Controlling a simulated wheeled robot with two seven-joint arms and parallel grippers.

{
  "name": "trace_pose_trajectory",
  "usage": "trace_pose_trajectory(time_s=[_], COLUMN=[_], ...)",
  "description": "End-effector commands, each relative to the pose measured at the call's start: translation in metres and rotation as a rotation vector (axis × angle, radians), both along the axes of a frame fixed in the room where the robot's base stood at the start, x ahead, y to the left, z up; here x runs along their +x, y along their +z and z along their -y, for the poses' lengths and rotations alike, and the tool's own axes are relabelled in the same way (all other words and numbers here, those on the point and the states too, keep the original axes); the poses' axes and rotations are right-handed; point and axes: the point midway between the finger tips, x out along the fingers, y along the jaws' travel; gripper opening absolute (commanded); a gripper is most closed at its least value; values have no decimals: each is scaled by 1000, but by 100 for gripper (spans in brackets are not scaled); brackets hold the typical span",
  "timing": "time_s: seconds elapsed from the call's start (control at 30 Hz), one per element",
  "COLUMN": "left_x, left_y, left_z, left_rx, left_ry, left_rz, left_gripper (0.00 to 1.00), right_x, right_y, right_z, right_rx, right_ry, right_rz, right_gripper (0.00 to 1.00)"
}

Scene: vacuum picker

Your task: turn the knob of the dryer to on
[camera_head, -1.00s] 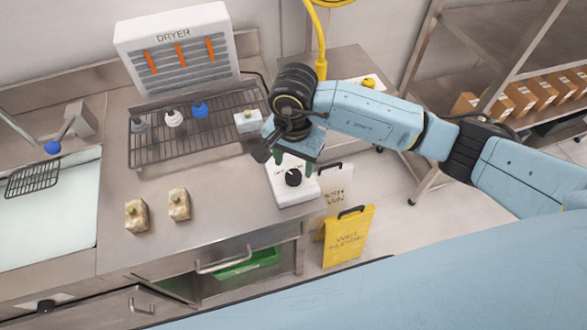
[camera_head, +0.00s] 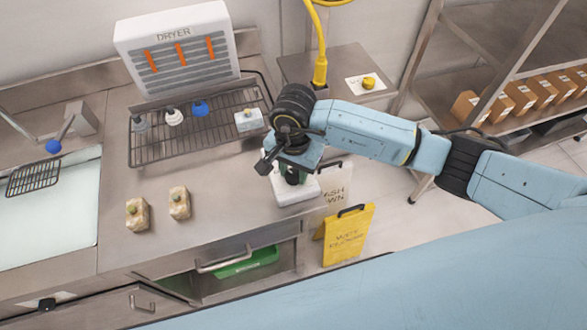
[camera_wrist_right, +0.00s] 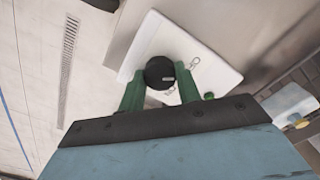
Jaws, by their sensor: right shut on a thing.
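The dryer (camera_head: 175,48), a white box with orange strips, stands at the back of the counter. A white control box (camera_head: 297,193) sits near the counter's right edge, and it also shows in the right wrist view (camera_wrist_right: 210,58). Its round black knob (camera_wrist_right: 160,73) has a pale mark pointing to the right in that view. My right gripper (camera_head: 293,174) has come down over the box. In the wrist view its green fingers (camera_wrist_right: 160,88) are shut on the knob, one on each side. The gripper hides most of the knob in the head view. My left gripper is not in view.
A wire rack (camera_head: 190,130) holds several small suction-cup parts and a white block (camera_head: 248,120). Two sponge-like blocks (camera_head: 180,203) lie on the counter. A yellow floor sign (camera_head: 348,236) stands right of it. The sink (camera_head: 50,215) is at left.

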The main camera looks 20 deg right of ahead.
Motion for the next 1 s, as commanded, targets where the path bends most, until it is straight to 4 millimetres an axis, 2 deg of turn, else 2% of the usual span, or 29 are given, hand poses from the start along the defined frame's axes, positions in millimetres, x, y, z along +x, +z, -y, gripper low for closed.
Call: trace_pose_trajectory(time_s=[0.27, 0.47, 1.0], left_x=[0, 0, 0], left_y=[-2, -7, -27], left_z=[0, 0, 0], left_rx=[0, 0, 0], left_ry=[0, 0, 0], left_rz=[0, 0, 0], left_gripper=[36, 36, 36], right_x=[0, 1, 1], right_y=[0, -1, -1], right_z=[0, 1, 1], right_rx=[-1, -2, -1], right_ry=[-29, -126, -611], right_rz=[1, 1, 1], right_gripper=[11, 11, 11])
